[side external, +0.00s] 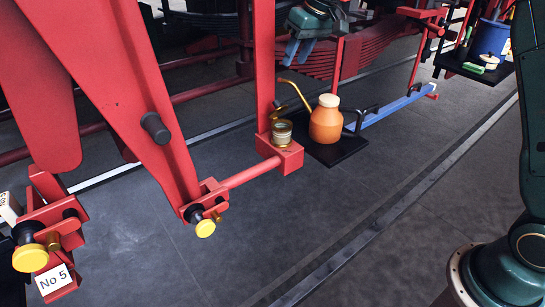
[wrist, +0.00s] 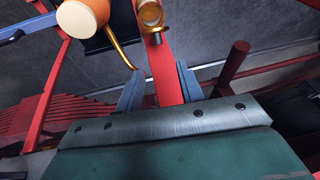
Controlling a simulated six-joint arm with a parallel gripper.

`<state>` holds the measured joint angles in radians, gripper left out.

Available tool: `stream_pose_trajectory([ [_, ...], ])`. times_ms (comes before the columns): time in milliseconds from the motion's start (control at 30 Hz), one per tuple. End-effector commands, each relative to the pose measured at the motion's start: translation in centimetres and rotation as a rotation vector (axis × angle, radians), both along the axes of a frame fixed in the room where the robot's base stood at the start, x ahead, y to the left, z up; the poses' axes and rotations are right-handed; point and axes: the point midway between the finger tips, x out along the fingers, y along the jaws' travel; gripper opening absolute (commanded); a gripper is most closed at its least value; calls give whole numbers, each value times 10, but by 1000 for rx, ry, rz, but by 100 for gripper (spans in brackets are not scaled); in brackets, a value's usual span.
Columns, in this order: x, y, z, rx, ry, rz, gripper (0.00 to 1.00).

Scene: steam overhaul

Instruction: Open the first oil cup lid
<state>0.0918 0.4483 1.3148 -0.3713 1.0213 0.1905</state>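The first oil cup (side external: 282,132) is a small brass cup on a red block (side external: 285,155) at the end of the red rod. A brass piece (side external: 277,107), apparently its lid, stands raised at its back; I cannot tell how far it is tilted. The cup also shows at the top of the wrist view (wrist: 149,13). My gripper (side external: 298,52) is above and behind the cup, apart from it. In the wrist view its two blue-grey fingers (wrist: 160,85) are spread, with nothing held between them; a red bar shows behind the gap.
An orange oil can (side external: 326,122) with a long brass spout stands on a black shelf (side external: 345,147) beside the cup, its spout reaching near my fingers. A red upright (side external: 265,65) rises by the cup. Yellow-capped fittings (side external: 205,228) sit lower left. Open floor lies in front.

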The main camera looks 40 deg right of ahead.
Motion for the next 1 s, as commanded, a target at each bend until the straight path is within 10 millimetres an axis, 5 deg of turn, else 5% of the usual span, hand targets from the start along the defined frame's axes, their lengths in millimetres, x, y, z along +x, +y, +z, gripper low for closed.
stream_pose_trajectory([
  [567,-7,-1,-8,-7,-41,-4,38],
  [1000,11,6,-55,-7,-38,-5,38],
])
